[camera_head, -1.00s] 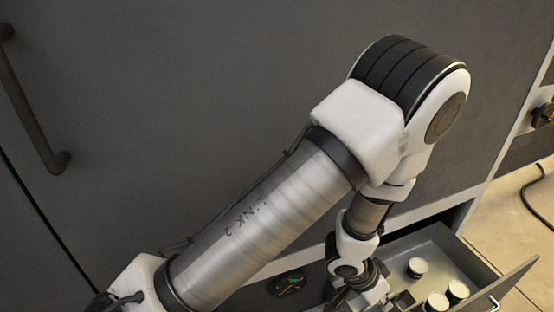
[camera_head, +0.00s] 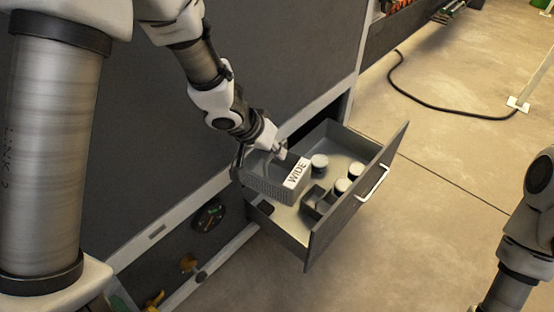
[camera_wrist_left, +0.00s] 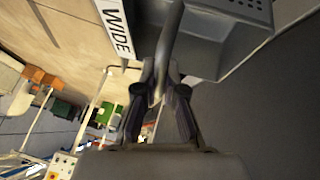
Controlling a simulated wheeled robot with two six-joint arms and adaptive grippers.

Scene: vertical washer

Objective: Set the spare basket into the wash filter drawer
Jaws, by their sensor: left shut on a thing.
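A grey perforated basket (camera_head: 271,187) with a white "WIDE" label hangs over the left, inner part of the open drawer (camera_head: 345,217) in the head view. My left gripper (camera_head: 279,153) reaches down to it from above. In the left wrist view, the gripper (camera_wrist_left: 158,92) is shut on the bar-like handle of the basket (camera_wrist_left: 235,42). The basket hides part of the drawer floor, and I cannot tell whether it touches it. My right gripper is out of view; only part of my right arm shows at the right edge.
The drawer holds white-topped jars (camera_head: 319,161) and a small dark divided holder (camera_head: 317,201) to the right of the basket. A round dial (camera_head: 209,215) sits on the machine front at left.

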